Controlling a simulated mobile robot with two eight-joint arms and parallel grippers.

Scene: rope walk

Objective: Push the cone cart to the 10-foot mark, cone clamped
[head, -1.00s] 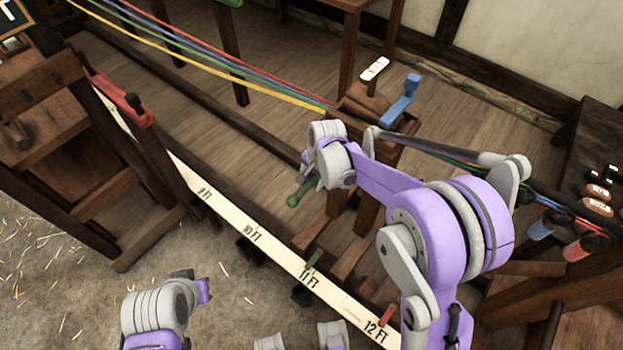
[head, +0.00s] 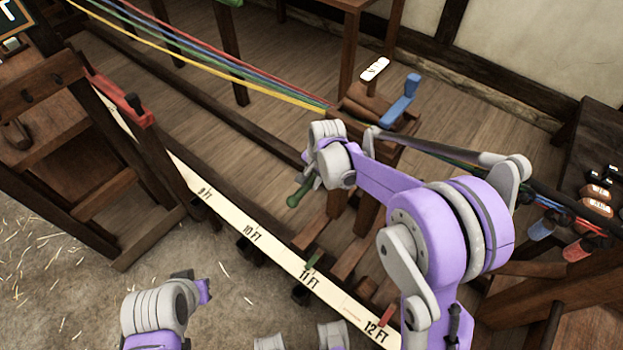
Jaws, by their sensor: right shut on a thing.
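The cone cart (head: 372,112) is a dark wooden frame standing right of centre on the rail. A blue lever (head: 403,98), likely the cone clamp, rises from its top; the cone and its clamping cannot be made out clearly. My right gripper (head: 309,178) is shut on a green handle (head: 298,195) at the cart's left side. A small green pointer (head: 313,261) lies by the 11 FT label on the pale scale (head: 281,257). The 10 FT mark (head: 251,233) is further up-left. My left arm shows at bottom left, but its fingers do not.
Red, blue, green and yellow strands (head: 220,68) run from upper left to the cart. A wooden trestle with a red bar (head: 125,104) stands at left. A dark bench (head: 595,150) is at right. A red peg (head: 386,316) sits near 12 FT.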

